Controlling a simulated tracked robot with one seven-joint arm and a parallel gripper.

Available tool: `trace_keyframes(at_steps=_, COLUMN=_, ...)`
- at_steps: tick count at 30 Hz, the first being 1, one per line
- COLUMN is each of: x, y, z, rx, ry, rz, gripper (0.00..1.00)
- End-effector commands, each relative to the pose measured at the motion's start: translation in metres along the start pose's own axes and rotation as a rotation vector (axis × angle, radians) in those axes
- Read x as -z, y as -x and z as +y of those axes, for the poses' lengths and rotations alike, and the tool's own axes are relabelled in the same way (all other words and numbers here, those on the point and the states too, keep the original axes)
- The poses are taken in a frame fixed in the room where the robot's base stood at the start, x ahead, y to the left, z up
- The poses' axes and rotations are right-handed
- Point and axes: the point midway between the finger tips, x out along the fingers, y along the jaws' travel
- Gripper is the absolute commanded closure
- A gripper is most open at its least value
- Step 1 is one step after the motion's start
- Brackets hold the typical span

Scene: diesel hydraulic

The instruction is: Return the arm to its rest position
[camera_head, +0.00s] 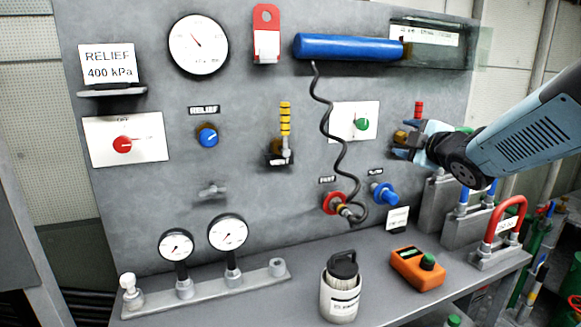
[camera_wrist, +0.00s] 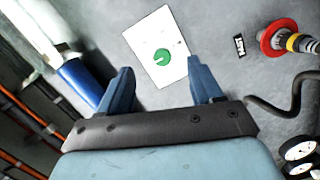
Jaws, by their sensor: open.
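My arm (camera_head: 525,125) reaches in from the right in the head view. My gripper (camera_head: 405,138) is in front of the right part of the grey panel, just right of a white plate (camera_head: 345,122) with a green knob (camera_head: 362,124). A small red and brass fitting (camera_head: 418,110) shows close behind the gripper. In the wrist view my gripper (camera_wrist: 160,90) has its two blue fingers spread. Nothing is between them but the view of the white plate (camera_wrist: 150,35) and green knob (camera_wrist: 163,57) beyond.
A blue cylinder (camera_head: 345,47) is mounted above, with a black coiled hose (camera_head: 325,120) hanging left of the gripper. Below are a red handle (camera_head: 508,212), an orange box (camera_head: 418,268) and a white canister (camera_head: 341,292) on the grey bench (camera_head: 240,310).

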Motion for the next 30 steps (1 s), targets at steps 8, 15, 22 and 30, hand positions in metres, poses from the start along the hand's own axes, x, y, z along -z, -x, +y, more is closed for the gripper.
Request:
trace_keyframes(at_steps=8, x=-0.014, y=0.038, z=-0.013, rx=0.076, ry=-0.355, rz=-0.307, gripper=0.35)
trace_keyframes(at_steps=15, x=-0.007, y=0.087, z=-0.048, rx=0.182, ry=-0.689, rz=-0.546, gripper=0.35)
trace_keyframes(at_steps=22, x=0.021, y=0.145, z=-0.093, rx=0.328, ry=-0.989, rz=-0.760, gripper=0.35)
trace_keyframes(at_steps=30, x=0.056, y=0.197, z=-0.129, rx=0.476, ry=-1.190, rz=-0.925, gripper=0.35)
